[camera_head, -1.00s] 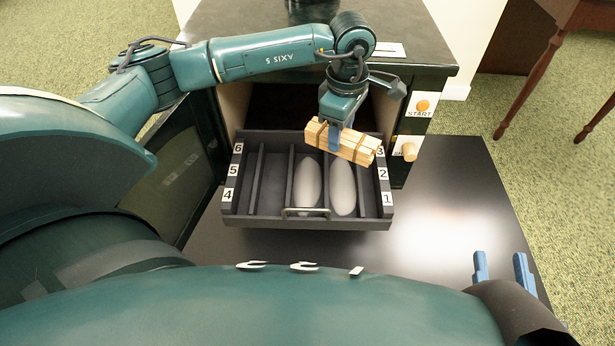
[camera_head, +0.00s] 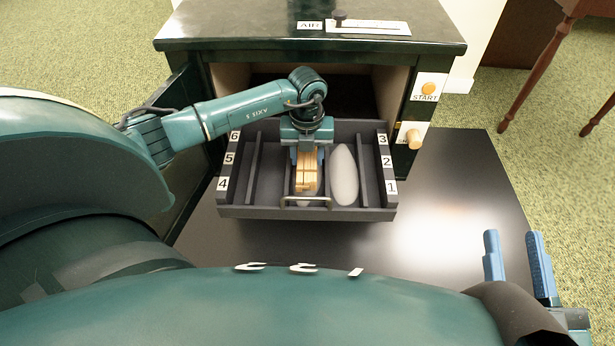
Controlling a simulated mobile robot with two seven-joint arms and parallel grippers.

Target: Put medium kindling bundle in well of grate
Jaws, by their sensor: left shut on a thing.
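The kindling bundle (camera_head: 307,180), pale sticks with darker bands, is lengthwise in line with the middle channel of the dark grate (camera_head: 245,211). My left gripper (camera_head: 306,158) is shut on its far part, pointing down. I cannot tell whether the bundle rests on anything. The grate has dividers and number labels 6, 5, 4 at left and 3, 2, 1 at right. A pale oval (camera_head: 344,177) lies in the channel to the right. My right gripper (camera_head: 518,258) is open and empty at the lower right, its blue fingers apart.
The grate sticks out of the green stove's opening (camera_head: 345,92) above a black floor plate (camera_head: 450,200). An open door stands at left. A START button (camera_head: 428,89) and wooden knob (camera_head: 414,138) are at right, and an AIR slider (camera_head: 365,27) is on top.

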